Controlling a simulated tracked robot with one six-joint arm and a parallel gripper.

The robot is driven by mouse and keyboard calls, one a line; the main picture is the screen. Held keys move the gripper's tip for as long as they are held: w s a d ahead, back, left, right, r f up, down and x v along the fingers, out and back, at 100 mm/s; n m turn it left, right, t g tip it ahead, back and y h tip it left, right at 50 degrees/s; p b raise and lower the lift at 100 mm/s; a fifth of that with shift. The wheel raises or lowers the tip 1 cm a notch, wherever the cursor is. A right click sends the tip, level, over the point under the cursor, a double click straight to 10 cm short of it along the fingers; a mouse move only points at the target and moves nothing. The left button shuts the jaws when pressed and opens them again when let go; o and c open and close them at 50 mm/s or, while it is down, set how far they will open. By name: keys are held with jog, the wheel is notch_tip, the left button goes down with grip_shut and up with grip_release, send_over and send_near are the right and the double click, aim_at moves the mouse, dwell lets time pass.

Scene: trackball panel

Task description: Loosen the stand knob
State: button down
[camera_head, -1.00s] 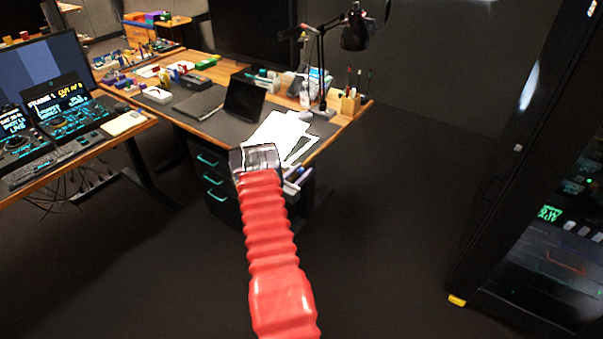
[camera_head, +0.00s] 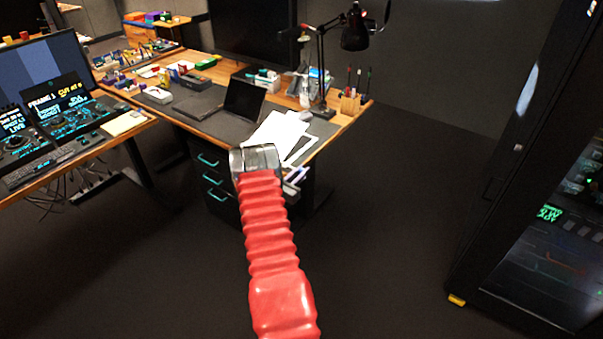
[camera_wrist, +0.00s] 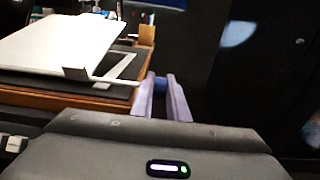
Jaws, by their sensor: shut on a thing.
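My gripper (camera_wrist: 165,97) shows in the wrist view as two pale purple-grey fingers. They are shut on a small blue thing (camera_wrist: 161,84) at their tips. Its shape is mostly hidden, and I cannot tell whether it is the stand knob. White sheets or panels (camera_head: 278,132) show there in the head view. No stand knob is clearly visible.
The wooden desk (camera_head: 342,121) carries a laptop (camera_head: 243,99), a black lamp (camera_head: 355,30) and a pen holder (camera_head: 350,103). A teal-handled drawer unit (camera_head: 213,180) is below. A dark cabinet (camera_head: 500,170) stands right. Floor between is clear.

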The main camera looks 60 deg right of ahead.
jog(key=shift+f+h, duration=0.1)
jog(key=shift+h, duration=0.5)
jog(key=h, duration=0.2)
jog(key=shift+g+h, duration=0.3)
jog(key=shift+h, duration=0.1)
jog(key=shift+w+g+h, duration=0.1)
jog(key=shift+g+h, duration=0.2)
jog(key=shift+h, duration=1.4)
jog(key=c, duration=1.7)
grip_release()
jog(key=shift+a, duration=0.15)
